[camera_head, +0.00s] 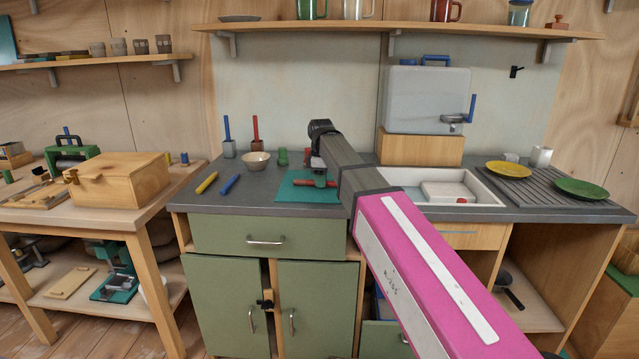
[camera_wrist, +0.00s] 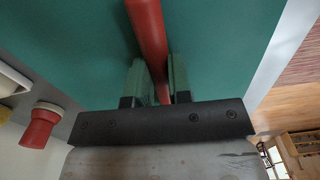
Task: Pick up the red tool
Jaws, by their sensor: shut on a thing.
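The red tool (camera_head: 303,183) is a slim red rod at the teal mat (camera_head: 288,195) on the grey counter. In the wrist view the red tool (camera_wrist: 149,35) runs between the two green fingers of my gripper (camera_wrist: 155,80), with the teal surface behind it. My gripper (camera_head: 320,179) is shut on it. In the head view my arm hides part of the area to its right. I cannot tell whether the tool still touches the mat.
A yellow tool (camera_head: 207,182) and a blue tool (camera_head: 229,184) lie left of the mat. A bowl (camera_head: 256,161) and a green object (camera_head: 283,157) stand behind. The sink (camera_head: 480,189) is to the right. A red and pale object (camera_wrist: 40,125) shows at left in the wrist view.

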